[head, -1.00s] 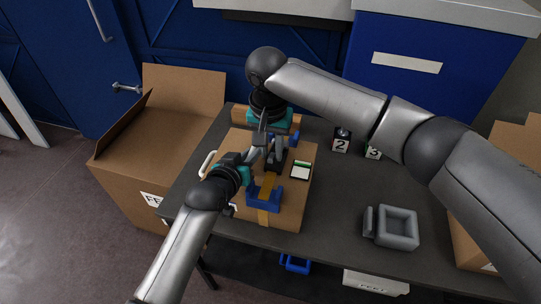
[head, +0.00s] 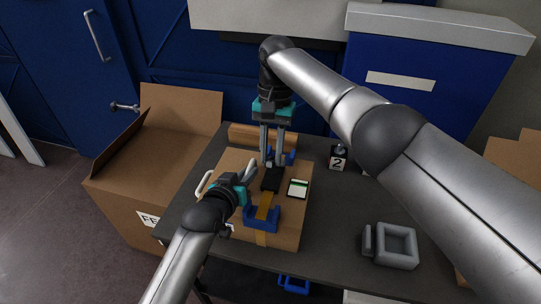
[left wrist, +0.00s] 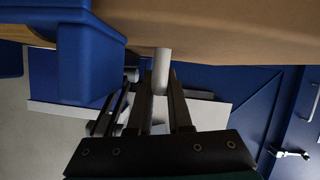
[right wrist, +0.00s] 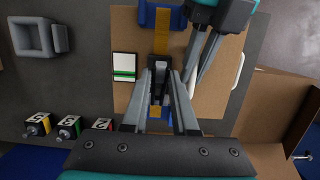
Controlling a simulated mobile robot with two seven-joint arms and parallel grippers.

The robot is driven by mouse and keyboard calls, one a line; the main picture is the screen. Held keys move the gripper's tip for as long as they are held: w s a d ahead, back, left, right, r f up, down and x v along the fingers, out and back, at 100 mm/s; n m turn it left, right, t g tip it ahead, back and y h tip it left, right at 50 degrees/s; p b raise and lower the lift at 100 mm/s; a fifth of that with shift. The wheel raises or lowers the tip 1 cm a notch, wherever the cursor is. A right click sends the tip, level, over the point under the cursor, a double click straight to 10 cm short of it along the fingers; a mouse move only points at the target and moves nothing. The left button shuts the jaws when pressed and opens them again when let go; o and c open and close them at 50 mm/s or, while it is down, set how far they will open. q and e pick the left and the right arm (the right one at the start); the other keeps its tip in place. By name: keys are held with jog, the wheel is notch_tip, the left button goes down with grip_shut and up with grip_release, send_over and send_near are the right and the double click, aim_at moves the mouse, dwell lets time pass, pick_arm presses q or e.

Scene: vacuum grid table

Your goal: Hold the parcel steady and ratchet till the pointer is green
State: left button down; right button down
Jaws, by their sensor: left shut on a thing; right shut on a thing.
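The brown parcel (head: 288,235) lies on the table, with a yellow-brown strap (head: 264,208) over it and a blue corner guard (head: 262,217) at its front. A black ratchet (head: 270,181) sits on the strap. My right gripper (head: 272,163) points down from behind and is shut on the ratchet's lever, also seen in the right wrist view (right wrist: 157,85). My left gripper (head: 249,171) is low over the parcel, shut on a pale bar (left wrist: 161,70); what the bar belongs to is unclear. A white gauge card (head: 298,189) with a green band lies right of the ratchet; its pointer is too small to read.
A white handle (head: 204,183) is at the parcel's left side. A grey square fixture (head: 395,244) stands on the table at right. Numbered blocks (head: 338,159) stand at the back. An open carton (head: 130,200) is at left. The table is clear between parcel and fixture.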

aim_at(272, 160)
jog(key=shift+d, duration=0.15)
dwell(0.6)
jog(key=c, duration=0.7)
grip_release()
jog(key=shift+r, duration=0.15)
jog(key=v, duration=0.3)
jog(key=s+v, duration=0.1)
jog(key=v, duration=0.5)
jog(key=shift+s+a+r, duration=0.35)
jog(key=shift+r, duration=0.15)
jog(key=shift+c, duration=0.3)
